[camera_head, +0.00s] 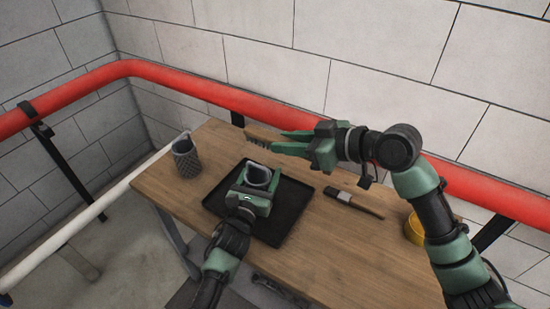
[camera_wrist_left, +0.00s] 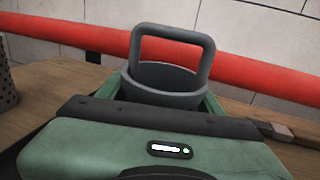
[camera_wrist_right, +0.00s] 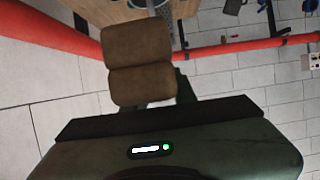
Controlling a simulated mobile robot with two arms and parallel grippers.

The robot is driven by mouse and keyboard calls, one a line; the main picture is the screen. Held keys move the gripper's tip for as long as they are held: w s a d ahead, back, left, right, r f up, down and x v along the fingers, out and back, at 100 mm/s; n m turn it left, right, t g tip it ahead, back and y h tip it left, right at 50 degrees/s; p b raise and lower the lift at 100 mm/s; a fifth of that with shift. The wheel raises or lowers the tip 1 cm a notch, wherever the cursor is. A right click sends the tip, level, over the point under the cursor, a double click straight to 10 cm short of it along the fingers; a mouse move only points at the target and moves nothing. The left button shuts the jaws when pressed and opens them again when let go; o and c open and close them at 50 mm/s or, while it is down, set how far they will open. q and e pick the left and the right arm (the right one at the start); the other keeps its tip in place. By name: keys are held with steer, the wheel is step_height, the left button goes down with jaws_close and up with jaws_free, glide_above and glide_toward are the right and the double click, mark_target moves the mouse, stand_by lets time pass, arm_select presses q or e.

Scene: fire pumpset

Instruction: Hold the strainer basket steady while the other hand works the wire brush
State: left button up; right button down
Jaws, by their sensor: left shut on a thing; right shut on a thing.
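The strainer basket (camera_head: 258,175) is a dark grey cup over the black tray. The left wrist view shows its square loop handle and round rim (camera_wrist_left: 165,97) close up. My left gripper (camera_head: 256,186) is shut around its sides. I cannot tell whether its base touches the tray. My right gripper (camera_head: 280,143) is shut on the wire brush (camera_head: 257,138), behind and above the basket. In the right wrist view the brush shows as a brown, two-lobed block (camera_wrist_right: 138,65). The brush appears apart from the basket in the head view.
The black tray (camera_head: 289,222) lies on the wooden table (camera_head: 345,265). A grey mesh cup (camera_head: 186,158) stands at the table's left. A flat brush (camera_head: 354,204) lies right of the tray, and a yellow round thing (camera_head: 413,231) sits farther right. A red pipe (camera_head: 200,86) runs behind.

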arm_select(q)
steer(key=o, duration=1.8)
steer(key=v, duration=1.2)
steer(key=shift+d, duration=0.1)
